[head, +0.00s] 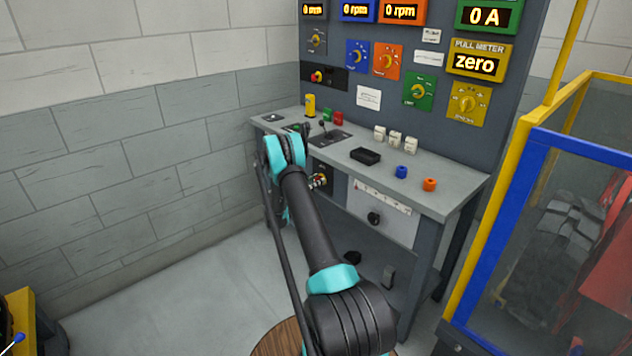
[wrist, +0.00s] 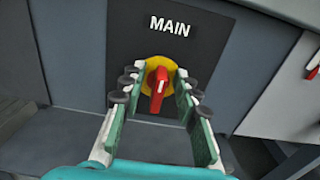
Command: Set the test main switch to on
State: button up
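The main switch (wrist: 157,92) shows in the wrist view as a red handle on a yellow disc. It sits on a black plate (wrist: 205,50) lettered MAIN. The handle points nearly up and down, leaning slightly. My gripper (wrist: 156,84) is open, with one finger to the left and one to the right of the red handle. Gaps show between the handle and both finger pads. In the head view the black plate (head: 326,172) is under the bench top, beside my arm. My arm hides most of my gripper there.
In the wrist view a pale panel (wrist: 285,90) with a red pointer lies to the right. In the head view the bench top (head: 440,198) carries small parts above the switch. A blue and yellow framed cage (head: 500,200) stands at right.

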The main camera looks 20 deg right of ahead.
grip_shut()
dwell(0.4)
jog(key=m, duration=0.4)
jog(key=shift+s+m, duration=0.25)
jog(key=shift+m, duration=0.15)
jog(key=shift+s+d+f+m, duration=0.1)
jog(key=shift+f+m, duration=0.1)
jog(key=shift+m, duration=1.95)
jog(key=shift+s+a+f+m, duration=0.1)
jog(key=shift+f+m, duration=0.1)
jog(key=shift+m, duration=1.9)
jog(key=shift+s+d+f+m, duration=0.1)
jog(key=shift+f+m, duration=0.1)
jog(key=shift+m, duration=1.95)
